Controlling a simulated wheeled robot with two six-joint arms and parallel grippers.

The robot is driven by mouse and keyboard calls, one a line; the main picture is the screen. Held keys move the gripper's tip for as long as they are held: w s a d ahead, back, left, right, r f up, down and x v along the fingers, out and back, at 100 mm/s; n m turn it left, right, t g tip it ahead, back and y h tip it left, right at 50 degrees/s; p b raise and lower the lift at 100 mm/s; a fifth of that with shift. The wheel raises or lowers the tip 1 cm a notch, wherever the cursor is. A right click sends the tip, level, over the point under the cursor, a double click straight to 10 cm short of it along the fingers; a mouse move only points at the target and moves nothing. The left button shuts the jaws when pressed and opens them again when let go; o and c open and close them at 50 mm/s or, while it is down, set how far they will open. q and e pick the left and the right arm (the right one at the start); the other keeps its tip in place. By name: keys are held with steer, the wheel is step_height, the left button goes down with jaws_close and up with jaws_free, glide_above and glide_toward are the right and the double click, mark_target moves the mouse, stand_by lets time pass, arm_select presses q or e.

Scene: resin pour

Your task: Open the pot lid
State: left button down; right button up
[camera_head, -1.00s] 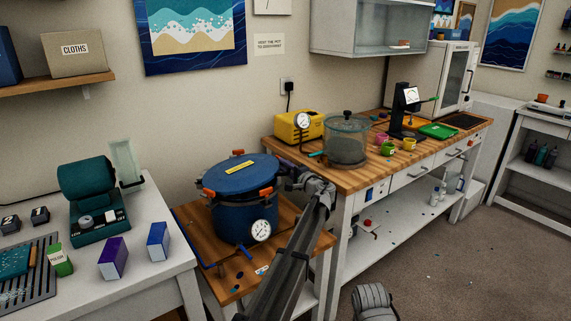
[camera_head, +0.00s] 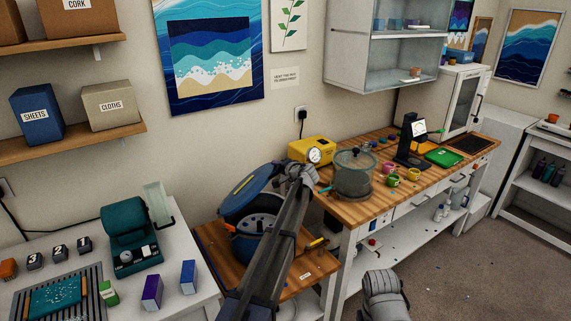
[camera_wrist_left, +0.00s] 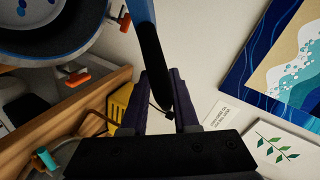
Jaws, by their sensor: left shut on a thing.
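The blue pot (camera_head: 247,247) stands on a low wooden stand, partly hidden by my left arm. Its lid (camera_head: 249,186) is tilted up at the back left, with a gap showing the pot's inside. My left gripper (camera_head: 287,172) is at the lid's right side. In the left wrist view my left gripper (camera_wrist_left: 168,88) is shut on a dark handle-like part (camera_wrist_left: 151,50) of the blue lid, and the pot's open rim (camera_wrist_left: 85,42) with orange clamps shows at upper left.
A wooden bench (camera_head: 375,199) at right holds a yellow pump (camera_head: 311,150), a clear chamber (camera_head: 353,175) and small cups. A white table (camera_head: 205,300) at left holds a teal device (camera_head: 130,235) and small boxes. The wall is close behind the pot.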

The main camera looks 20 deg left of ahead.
arm_select(q)
steer(key=shift+n+h, duration=0.6)
steer(key=shift+h, duration=0.1)
steer(key=a+r+p, duration=0.3)
steer(key=r+p, duration=0.1)
steer(key=a+r+p, duration=0.2)
steer(key=p, duration=0.1)
steer(key=shift+s+a, duration=0.3)
steer(key=shift+a, duration=0.05)
steer(key=s+a+r+n+h+p, duration=0.1)
steer(key=a+p, duration=0.4)
steer(key=a, duration=0.5)
steer(key=s+a+r+n+h+p, duration=0.1)
steer(key=a+r+h+p, duration=0.3)
steer(key=a, duration=0.7)
steer(key=shift+s+r+n+g+p, duration=0.2)
steer(key=shift+s+n+g+p, duration=0.1)
steer(key=shift+s+n+p, duration=0.15)
steer(key=shift+a, duration=0.1)
steer(key=c, duration=1)
jaws_free()
steer(key=shift+o, duration=0.7)
steer(key=shift+f, duration=0.1)
